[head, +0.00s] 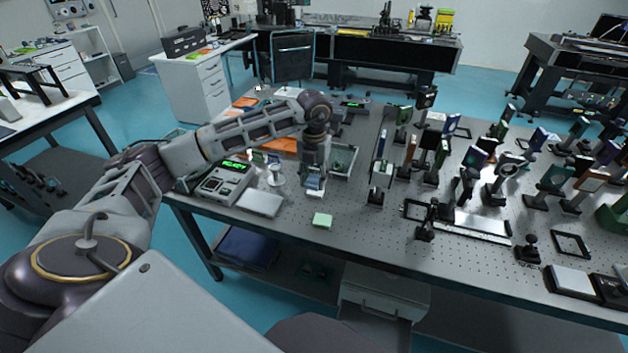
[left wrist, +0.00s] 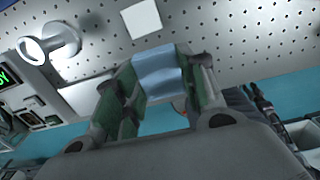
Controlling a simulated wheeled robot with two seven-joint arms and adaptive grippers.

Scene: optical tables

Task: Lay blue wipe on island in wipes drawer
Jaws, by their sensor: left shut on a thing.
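A blue wipe (head: 315,187) is in my left gripper (head: 314,178), which is over the front part of the perforated island table (head: 290,228). In the left wrist view the blue wipe (left wrist: 158,72) is pinched between the green-padded fingers of my left gripper (left wrist: 160,85), and its light blue face spans the gap between them. A pale drawer unit (head: 385,292) stands under the island's front edge. I cannot tell clearly how far its drawer is open. My right gripper is not in view.
A pale green pad (head: 322,220) lies near the front edge. A flat grey plate (head: 260,203), a meter with a green display (head: 225,182) and a white stand (head: 275,175) are left of the gripper. Several optic mounts crowd the right side.

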